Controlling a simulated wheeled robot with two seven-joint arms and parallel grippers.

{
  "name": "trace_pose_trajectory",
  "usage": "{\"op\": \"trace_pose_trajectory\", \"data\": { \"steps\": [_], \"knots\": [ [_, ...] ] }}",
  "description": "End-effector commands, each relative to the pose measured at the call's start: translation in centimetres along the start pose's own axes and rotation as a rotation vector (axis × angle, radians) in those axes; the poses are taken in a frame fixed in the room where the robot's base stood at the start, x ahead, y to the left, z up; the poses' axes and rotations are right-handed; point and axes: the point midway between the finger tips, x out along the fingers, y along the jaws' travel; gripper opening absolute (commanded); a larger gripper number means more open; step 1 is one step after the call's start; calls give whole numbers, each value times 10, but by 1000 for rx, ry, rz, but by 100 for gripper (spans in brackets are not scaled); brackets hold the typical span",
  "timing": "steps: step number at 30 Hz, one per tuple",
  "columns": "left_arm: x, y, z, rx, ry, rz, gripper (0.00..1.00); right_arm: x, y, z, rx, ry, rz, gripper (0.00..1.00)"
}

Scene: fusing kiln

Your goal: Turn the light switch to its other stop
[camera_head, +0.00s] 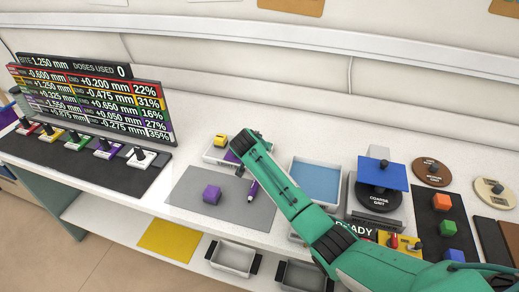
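I cannot make out anything that is clearly the light switch. Several small lever switches (103,146) with coloured bases stand in a row on a dark strip at the left, below the display board. A panel marked READY (362,230), partly behind my arm, has a yellow and a red knob (403,243) beside it. My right arm reaches from the lower right to the back of the grey mat. Its dark end, my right gripper (243,143), is over a white tray (217,154); its fingers cannot be made out. My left gripper is out of view.
Bins (233,258) stand below.

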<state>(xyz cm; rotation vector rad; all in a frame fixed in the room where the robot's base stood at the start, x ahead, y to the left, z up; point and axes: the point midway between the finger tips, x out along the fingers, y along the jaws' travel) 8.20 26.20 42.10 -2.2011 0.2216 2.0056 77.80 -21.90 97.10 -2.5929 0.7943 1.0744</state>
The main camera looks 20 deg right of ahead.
Motion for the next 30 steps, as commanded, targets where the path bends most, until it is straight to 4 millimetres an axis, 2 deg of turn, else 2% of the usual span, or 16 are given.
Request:
{"op": "trace_pose_trajectory", "data": {
  "steps": [14, 15, 18, 30],
  "knots": [
    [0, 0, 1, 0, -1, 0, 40, 0, 0, 0, 11, 0, 11, 10],
    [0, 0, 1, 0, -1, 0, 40, 0, 0, 0, 11, 0, 11, 35],
    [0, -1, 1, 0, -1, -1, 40, 0, 0, 0, 11, 0, 11, 54],
    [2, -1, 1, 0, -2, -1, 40, -5, -1, 0, 11, 1, 9, 55]
  ]
}}
